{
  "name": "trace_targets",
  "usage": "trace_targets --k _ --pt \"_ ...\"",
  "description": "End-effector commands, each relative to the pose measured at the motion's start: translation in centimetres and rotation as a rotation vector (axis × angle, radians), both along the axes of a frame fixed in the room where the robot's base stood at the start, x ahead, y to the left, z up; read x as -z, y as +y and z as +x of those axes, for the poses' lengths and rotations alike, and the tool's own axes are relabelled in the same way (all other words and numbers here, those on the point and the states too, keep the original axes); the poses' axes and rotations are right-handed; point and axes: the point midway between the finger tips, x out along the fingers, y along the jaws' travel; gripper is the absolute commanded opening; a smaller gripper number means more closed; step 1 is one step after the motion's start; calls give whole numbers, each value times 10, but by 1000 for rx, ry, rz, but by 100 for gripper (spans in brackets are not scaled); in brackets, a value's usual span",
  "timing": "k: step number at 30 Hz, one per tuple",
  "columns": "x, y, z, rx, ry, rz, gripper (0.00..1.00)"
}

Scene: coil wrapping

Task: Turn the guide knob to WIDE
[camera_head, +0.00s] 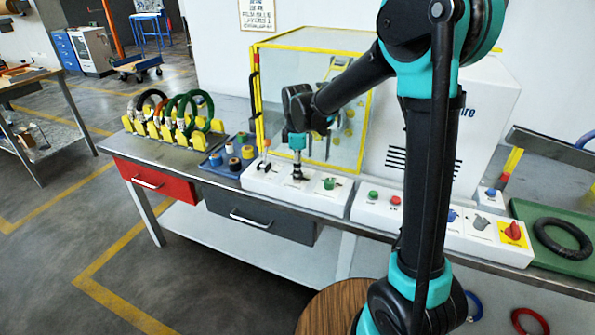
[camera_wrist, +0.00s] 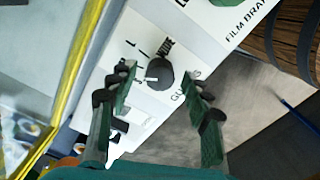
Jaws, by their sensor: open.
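The guide knob (camera_wrist: 159,71) is a round black dial on a white panel in the wrist view. Its white pointer faces left in that picture. Short marks and a small black word stand above it, too blurred to read surely; the label "GUIDES", partly covered, lies below right. My gripper (camera_wrist: 158,73) is open, with one green-padded finger on each side of the knob. Gaps show between the fingers and the knob, and nothing is held. In the head view my gripper (camera_head: 297,172) points down over the middle of the left white panel (camera_head: 262,180), largely hiding the knob.
A green knob (camera_head: 329,183) sits to the right on the same panel, and an orange-topped lever (camera_head: 265,153) to the left. The yellow-framed clear enclosure (camera_head: 260,100) rises close behind. A blue tray of small rolls (camera_head: 229,158) lies left.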

Motion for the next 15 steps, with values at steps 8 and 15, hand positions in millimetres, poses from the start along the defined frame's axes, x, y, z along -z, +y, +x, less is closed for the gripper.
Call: trace_targets --k 8,15 --pt "3 0 0 0 0 0 49" --pt "3 0 0 0 0 0 25"
